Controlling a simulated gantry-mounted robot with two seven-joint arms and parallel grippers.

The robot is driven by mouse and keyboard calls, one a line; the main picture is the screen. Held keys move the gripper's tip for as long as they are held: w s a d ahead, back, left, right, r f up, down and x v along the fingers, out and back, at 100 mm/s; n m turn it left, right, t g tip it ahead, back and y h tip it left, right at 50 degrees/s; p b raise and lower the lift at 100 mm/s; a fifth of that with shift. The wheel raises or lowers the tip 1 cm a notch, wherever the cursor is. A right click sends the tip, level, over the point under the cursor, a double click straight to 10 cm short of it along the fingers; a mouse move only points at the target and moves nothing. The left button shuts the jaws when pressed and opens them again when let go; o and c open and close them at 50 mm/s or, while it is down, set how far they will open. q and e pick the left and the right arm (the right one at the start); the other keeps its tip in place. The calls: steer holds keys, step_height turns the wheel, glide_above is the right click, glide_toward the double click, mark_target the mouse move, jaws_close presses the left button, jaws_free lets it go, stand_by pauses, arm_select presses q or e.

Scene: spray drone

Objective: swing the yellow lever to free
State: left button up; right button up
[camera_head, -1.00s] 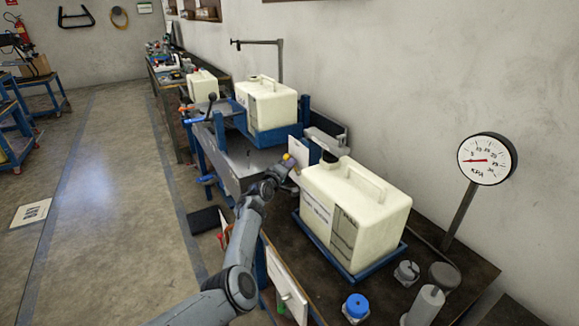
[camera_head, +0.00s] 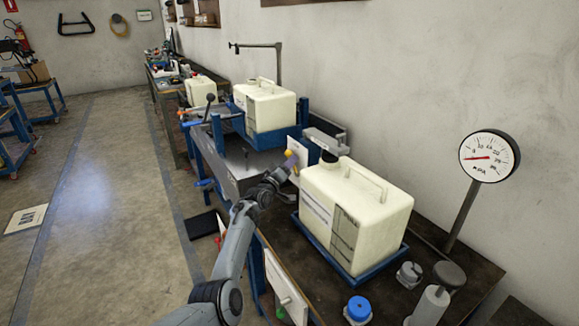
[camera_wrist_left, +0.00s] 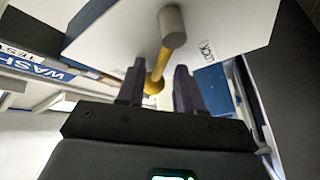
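The yellow lever (camera_wrist_left: 175,52) shows in the left wrist view as a yellow rod with a grey cylindrical end (camera_wrist_left: 173,22) and a rounded yellow part lower down. It stands in front of a pale plate (camera_wrist_left: 110,38) with a label that seems to read "LOCK" (camera_wrist_left: 209,49). My left gripper (camera_wrist_left: 158,88) is open, its two dark fingers apart. The rounded yellow part shows between them, nearer the left finger; I cannot tell whether they touch. In the head view, my left gripper (camera_head: 284,169) is small and beside a small pale panel; the lever is hard to make out there. My right gripper is out of view.
A large cream canister (camera_head: 355,215) in a blue tray stands close to the right of my left gripper. Another canister (camera_head: 268,105) stands behind on a blue stand. The floor at left is mostly open.

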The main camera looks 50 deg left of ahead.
arm_select(q)
steer(key=shift+w, duration=0.1)
steer(key=p+v, duration=0.4)
steer(key=v, duration=0.6)
steer(key=shift+s, duration=0.4)
steer(key=shift+d, duration=0.1)
